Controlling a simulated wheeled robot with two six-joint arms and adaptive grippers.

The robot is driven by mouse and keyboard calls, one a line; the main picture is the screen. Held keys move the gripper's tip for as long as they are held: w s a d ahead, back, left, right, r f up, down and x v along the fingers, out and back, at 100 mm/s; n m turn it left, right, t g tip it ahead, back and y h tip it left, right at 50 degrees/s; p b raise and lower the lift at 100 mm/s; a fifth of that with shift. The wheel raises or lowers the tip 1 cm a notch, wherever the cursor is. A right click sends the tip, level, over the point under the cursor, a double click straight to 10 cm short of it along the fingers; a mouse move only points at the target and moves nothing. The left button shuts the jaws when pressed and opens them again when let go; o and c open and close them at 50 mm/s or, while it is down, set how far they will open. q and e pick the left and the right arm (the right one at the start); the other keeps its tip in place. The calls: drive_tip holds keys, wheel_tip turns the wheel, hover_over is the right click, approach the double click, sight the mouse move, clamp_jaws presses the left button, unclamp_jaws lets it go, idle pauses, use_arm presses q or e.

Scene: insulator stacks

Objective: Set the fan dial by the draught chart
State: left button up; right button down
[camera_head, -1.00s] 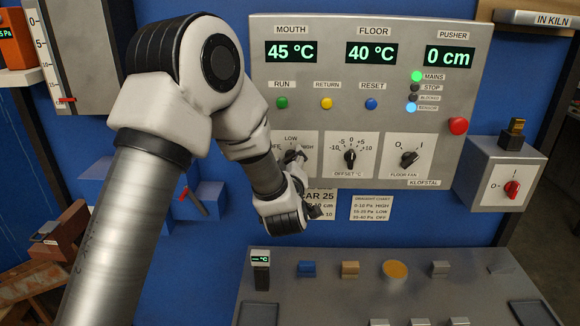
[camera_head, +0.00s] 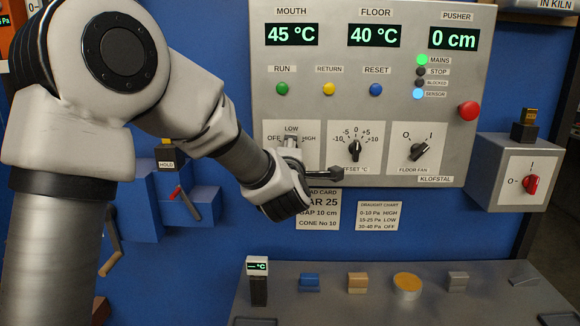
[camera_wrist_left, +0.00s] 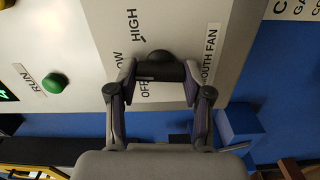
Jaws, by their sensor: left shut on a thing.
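The mouth fan dial (camera_wrist_left: 160,66), a black knob marked OFF, LOW and HIGH, is at the lower left of the grey control panel (camera_head: 480,60). My left gripper (camera_wrist_left: 160,82) is shut on this dial, one finger on each side. In the head view the same gripper (camera_head: 291,145) covers most of the dial, and I cannot tell its setting. The draught chart (camera_head: 377,216) hangs below the panel, with lines for HIGH, LOW and OFF by Pa range. An orange Pa meter (camera_head: 6,18) is cut off at the left edge; its full reading is hidden. My right gripper is out of view.
The offset dial (camera_head: 355,149) and floor fan dial (camera_head: 420,151) are just right of the gripper. A red button (camera_head: 468,111) and a box with a red switch (camera_head: 531,184) stand farther right. A grey console (camera_head: 330,315) lies below.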

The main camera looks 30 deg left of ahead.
use_arm(q)
drive_tip(key=shift+n+b, duration=0.45)
drive_tip(key=shift+n, duration=0.05)
drive_tip(key=o, duration=1.2)
drive_tip(key=shift+a, duration=0.1)
drive_tip(key=shift+c, duration=0.2)
drive_tip(key=v, duration=0.7)
drive_tip(key=shift+s+d, duration=0.2)
